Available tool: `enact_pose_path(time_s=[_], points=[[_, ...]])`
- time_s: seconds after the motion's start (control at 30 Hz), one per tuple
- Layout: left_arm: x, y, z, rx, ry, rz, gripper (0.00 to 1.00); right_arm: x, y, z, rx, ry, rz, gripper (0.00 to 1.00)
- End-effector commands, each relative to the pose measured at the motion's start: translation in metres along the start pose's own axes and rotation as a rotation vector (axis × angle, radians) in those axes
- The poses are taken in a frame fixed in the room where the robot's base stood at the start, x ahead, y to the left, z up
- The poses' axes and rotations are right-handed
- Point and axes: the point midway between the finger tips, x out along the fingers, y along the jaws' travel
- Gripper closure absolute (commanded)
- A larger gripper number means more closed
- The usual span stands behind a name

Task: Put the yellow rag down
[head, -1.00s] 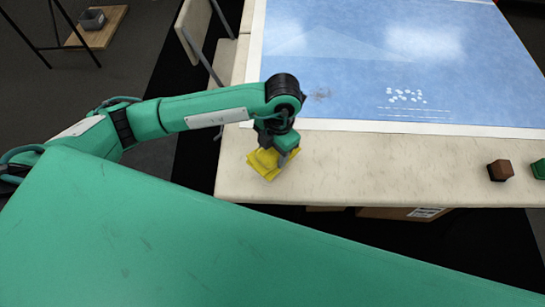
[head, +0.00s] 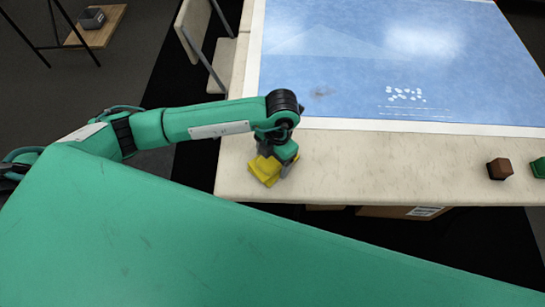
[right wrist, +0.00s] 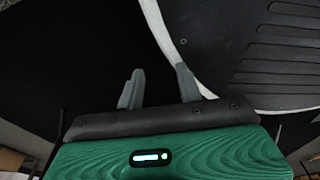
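The yellow rag (head: 263,169) is crumpled and sits at the left end of the pale table's near edge in the head view. My left gripper (head: 273,171) points down at it, with its fingers against the cloth, and appears shut on it. The gripper hides part of the rag. The rag is at or just above the table top; I cannot tell if it touches. My right gripper (right wrist: 158,88) shows only in the right wrist view. Its two grey fingers are apart with nothing between them.
The pale table (head: 370,170) has a clear front strip. A blue sheet with a white border (head: 355,70) covers its back. A brown block (head: 500,169) and a green block (head: 539,167) stand at the right. A chair (head: 195,30) is at the left.

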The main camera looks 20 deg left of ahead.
Motion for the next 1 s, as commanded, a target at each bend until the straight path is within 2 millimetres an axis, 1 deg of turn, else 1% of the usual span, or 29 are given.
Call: enact_pose_path(time_s=[0.13,0.23,0.27,0.37,0.47,0.6,0.7,0.8,0.9,1.0], points=[[0.000,0.000,0.000,-0.001,0.000,0.000,0.22,0.000,0.004,0.002,-0.003,-0.004,0.005,0.64],[-0.005,0.000,-0.001,-0.001,0.000,0.000,0.22,-0.004,0.006,0.004,-0.003,-0.004,0.007,0.64],[-0.007,0.000,0.000,0.000,-0.002,0.000,0.22,-0.001,0.006,0.007,-0.003,-0.006,0.007,0.64],[-0.022,0.001,0.001,0.001,-0.004,0.001,0.22,0.004,0.006,0.014,-0.003,-0.019,0.006,0.64],[-0.043,0.000,0.001,0.001,-0.006,0.001,0.22,0.006,0.005,0.016,-0.003,-0.026,0.005,0.64],[-0.075,0.001,0.001,0.001,-0.006,0.002,0.22,0.005,0.003,0.008,-0.001,-0.017,0.003,0.64],[-0.094,0.001,0.001,0.000,-0.005,0.001,0.22,0.005,0.001,-0.001,0.000,-0.003,0.001,0.64],[-0.109,0.001,0.001,0.000,-0.003,0.001,0.22,0.005,0.000,-0.004,0.002,-0.001,0.000,0.64],[-0.118,0.000,0.001,-0.001,-0.002,0.000,0.22,0.005,-0.001,-0.005,0.003,-0.003,-0.001,0.64],[-0.122,0.000,0.000,-0.001,0.000,0.000,0.22,0.004,-0.001,-0.007,0.003,-0.001,-0.001,0.64]])
